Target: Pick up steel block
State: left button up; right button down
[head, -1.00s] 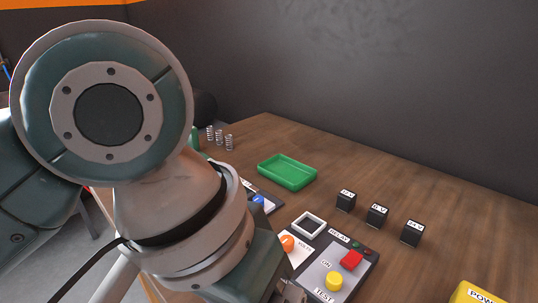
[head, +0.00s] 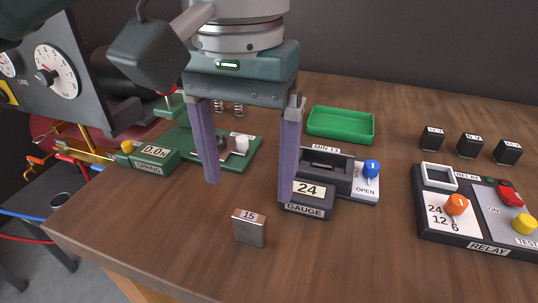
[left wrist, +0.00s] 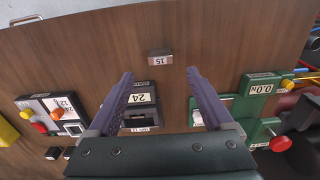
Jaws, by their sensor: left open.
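The steel block (head: 249,229) is a small grey block with the number 15 on its top face. It stands on the wooden table near the front edge in the head view. In the left wrist view the block (left wrist: 160,57) lies beyond the fingertips, between their lines. My left gripper (head: 249,190) has two purple fingers spread wide and points down, empty, above the table, behind the block in the head view. It also shows in the left wrist view (left wrist: 160,73). My right gripper is not in view.
The gauge device (head: 308,198) reads 24 and stands right beside the right finger. A green spring tester (head: 154,158) stands at the left. A green tray (head: 340,125), a relay panel (head: 480,225) and black blocks (head: 470,145) are farther right. Front table is clear.

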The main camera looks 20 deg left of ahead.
aim_at(249, 215)
pick_arm(q)
jog(key=f, duration=0.2)
jog(key=shift+d+f, duration=0.2)
jog(key=shift+f, duration=0.15)
jog(key=f, duration=0.5)
jog(key=shift+s+a+f+b, duration=0.1)
jog(key=shift+a+f+b, duration=0.15)
jog(key=shift+f+b, duration=0.15)
jog(key=shift+c, duration=0.2)
jog(key=shift+r, duration=0.1)
grip_shut()
